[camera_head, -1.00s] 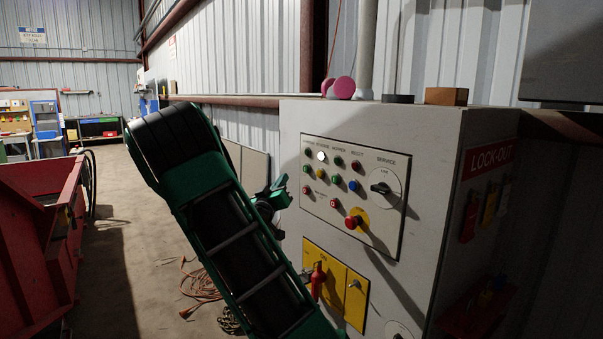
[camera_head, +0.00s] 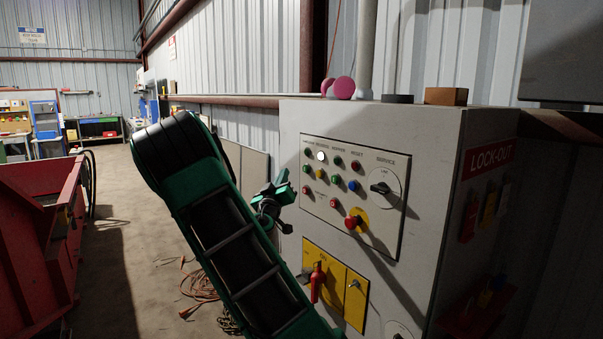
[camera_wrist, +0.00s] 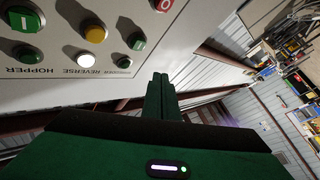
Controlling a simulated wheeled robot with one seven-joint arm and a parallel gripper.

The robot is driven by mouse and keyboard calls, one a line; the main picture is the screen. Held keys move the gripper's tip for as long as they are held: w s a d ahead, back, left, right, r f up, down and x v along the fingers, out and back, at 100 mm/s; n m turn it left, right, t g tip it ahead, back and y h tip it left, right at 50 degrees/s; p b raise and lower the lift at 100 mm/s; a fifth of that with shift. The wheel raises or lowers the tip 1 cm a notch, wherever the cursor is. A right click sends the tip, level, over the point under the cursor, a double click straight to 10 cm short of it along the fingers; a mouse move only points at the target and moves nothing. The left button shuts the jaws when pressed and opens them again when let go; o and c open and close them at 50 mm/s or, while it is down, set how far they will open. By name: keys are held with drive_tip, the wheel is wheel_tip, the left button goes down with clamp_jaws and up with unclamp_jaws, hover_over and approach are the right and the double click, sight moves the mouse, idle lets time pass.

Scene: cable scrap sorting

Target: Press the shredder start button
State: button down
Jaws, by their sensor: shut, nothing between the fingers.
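The grey control cabinet's button panel (camera_head: 352,196) faces left in the head view. Its leftmost column has a green button (camera_head: 309,153) at the top, a green one below it and a red one at the bottom. In the wrist view the label above this column is partly readable, ending in "DDER"; the top green button (camera_wrist: 124,76) is beside my fingers and the second green button (camera_wrist: 136,41) is higher. My gripper (camera_head: 288,186) is shut and empty, just left of the panel. Its fingertips (camera_wrist: 160,78) show no clear contact with a button.
A lit white button (camera_head: 321,156) is beside the top green one. A red knob on yellow (camera_head: 353,222) and a service dial (camera_head: 381,188) are farther right. A red-handled switch (camera_head: 317,281) is below. A red bin (camera_head: 30,250) stands left.

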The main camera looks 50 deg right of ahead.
drive_tip(key=shift+s+d, duration=0.2)
drive_tip(key=shift+d, duration=0.55)
drive_tip(key=shift+s+d, duration=0.15)
drive_tip(key=shift+d, duration=0.65)
drive_tip(key=shift+s+d, duration=0.2)
drive_tip(key=shift+d, duration=0.55)
drive_tip(key=shift+s+d, duration=0.1)
drive_tip(key=shift+d, duration=0.05)
drive_tip(key=shift+s+d, duration=0.1)
drive_tip(key=shift+d, duration=0.15)
drive_tip(key=shift+s+d, duration=0.1)
drive_tip(key=shift+d, duration=0.35)
idle(1.0)
idle(0.3)
drive_tip(key=shift+w+a, duration=0.2)
drive_tip(key=shift+a, duration=0.65)
drive_tip(key=shift+w+a, duration=0.2)
drive_tip(key=shift+a, duration=0.6)
drive_tip(key=shift+w+a, duration=0.2)
drive_tip(key=shift+a, duration=0.65)
drive_tip(key=shift+w+a, duration=0.2)
drive_tip(key=shift+a, duration=0.6)
